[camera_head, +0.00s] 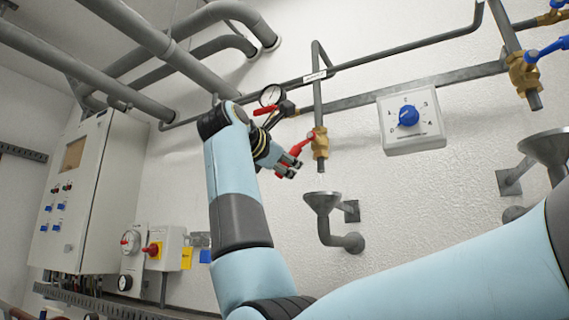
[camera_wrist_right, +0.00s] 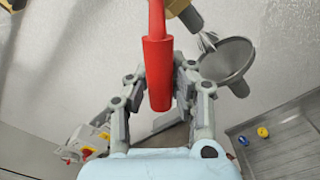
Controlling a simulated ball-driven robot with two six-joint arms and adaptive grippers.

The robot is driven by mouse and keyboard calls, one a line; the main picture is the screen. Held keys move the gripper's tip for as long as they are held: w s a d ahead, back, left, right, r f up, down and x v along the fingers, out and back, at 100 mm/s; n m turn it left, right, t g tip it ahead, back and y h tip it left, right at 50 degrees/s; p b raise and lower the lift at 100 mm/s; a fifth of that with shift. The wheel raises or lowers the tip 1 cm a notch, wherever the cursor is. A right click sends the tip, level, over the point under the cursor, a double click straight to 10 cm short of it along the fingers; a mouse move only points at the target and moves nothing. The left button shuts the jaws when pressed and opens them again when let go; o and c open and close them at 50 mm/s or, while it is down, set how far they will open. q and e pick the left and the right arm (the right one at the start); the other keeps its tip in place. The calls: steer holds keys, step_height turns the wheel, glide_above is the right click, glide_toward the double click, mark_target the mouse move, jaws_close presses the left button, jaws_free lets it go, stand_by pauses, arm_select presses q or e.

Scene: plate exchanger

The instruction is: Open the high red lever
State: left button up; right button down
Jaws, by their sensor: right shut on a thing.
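A red lever (camera_head: 303,143) slants down to the left from a brass valve (camera_head: 320,143) on a vertical grey pipe. My right gripper (camera_head: 288,164) is shut on this lever, and its fingers hide part of it. In the right wrist view the red lever (camera_wrist_right: 158,70) runs between the two fingers of my right gripper (camera_wrist_right: 160,82), its free end toward the palm. A brass valve body (camera_wrist_right: 186,10) shows at the top there. A second red handle (camera_head: 265,110) sits higher, just below a round gauge (camera_head: 271,95). My left gripper is not in view.
A grey funnel (camera_head: 322,201) stands below the valve; it is also in the right wrist view (camera_wrist_right: 228,62). A dial box with a blue knob (camera_head: 408,116) is on the wall to the right. A control cabinet (camera_head: 88,195) stands left. Thick pipes (camera_head: 150,40) run overhead.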

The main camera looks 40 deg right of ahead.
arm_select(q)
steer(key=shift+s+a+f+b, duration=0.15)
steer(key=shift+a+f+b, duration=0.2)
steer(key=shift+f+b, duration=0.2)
arm_select(e)
steer(key=shift+s+d+f+n, duration=0.2)
steer(key=shift+s+f+n, duration=0.25)
steer(key=shift+n, duration=0.5)
steer(key=shift+s+d+f+n, duration=0.2)
steer(key=shift+s+f+n, duration=0.25)
steer(key=shift+n, duration=0.5)
steer(key=shift+s+r, duration=0.1)
steer(key=c, duration=1.1)
jaws_free()
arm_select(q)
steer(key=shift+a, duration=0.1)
arm_select(e)
steer(key=v, duration=0.7)
steer(key=shift+a, duration=0.2)
steer(key=shift+s, duration=0.1)
